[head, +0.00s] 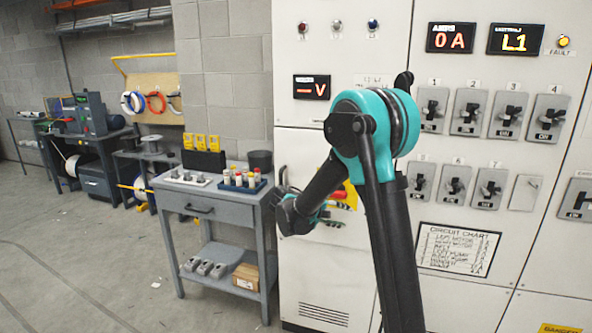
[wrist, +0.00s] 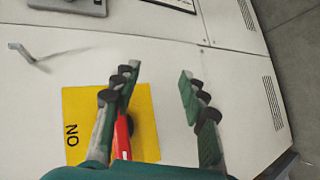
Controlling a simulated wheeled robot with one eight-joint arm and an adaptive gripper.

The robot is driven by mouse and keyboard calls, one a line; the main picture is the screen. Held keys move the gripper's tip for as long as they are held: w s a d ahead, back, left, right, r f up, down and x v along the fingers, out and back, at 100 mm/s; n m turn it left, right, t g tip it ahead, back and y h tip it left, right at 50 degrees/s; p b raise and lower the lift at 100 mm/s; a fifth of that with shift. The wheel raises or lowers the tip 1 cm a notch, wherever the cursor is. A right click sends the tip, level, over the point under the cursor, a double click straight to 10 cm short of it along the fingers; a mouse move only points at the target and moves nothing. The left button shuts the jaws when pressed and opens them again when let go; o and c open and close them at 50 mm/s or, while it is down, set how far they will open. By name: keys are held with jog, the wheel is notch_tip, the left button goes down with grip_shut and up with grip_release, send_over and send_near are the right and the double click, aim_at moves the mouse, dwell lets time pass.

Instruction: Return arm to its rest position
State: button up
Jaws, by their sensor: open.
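My arm (head: 375,130), teal and black, is raised and bent in front of the white cabinet, with its forearm sloping down to the left. My gripper (head: 284,194) hangs at the lower left end of the arm, in front of the cabinet's left edge. In the wrist view my gripper (wrist: 158,72) has its two green and grey fingers spread wide, with nothing held between the tips. A red handle (wrist: 122,138) on a yellow plate (wrist: 80,112) shows behind the left finger. I cannot tell whether the finger touches it.
The white cabinet (head: 310,260) carries several grey switches (head: 507,113), lit displays and a circuit chart (head: 458,248). Open floor (head: 90,270) lies at the far left.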

jog(key=s+d+f+m+g+y, duration=0.1)
jog(key=s+d+f+y, duration=0.2)
jog(key=s, duration=0.4)
jog(key=s+d+f+m+g+y, duration=0.1)
jog(key=s+d+f+y, duration=0.2)
jog(key=s, duration=0.5)
jog(key=s+a+f+m+y, duration=0.1)
jog(key=s+f+y, duration=0.1)
jog(key=s, duration=0.5)
jog(key=s+a+f+m+y, duration=0.2)
jog(key=s+f+y, duration=0.1)
jog(key=s, duration=0.5)
jog(key=shift+s+f+t+y, duration=0.15)
jog(key=shift+t+y, duration=0.15)
jog(key=shift+t, duration=0.1)
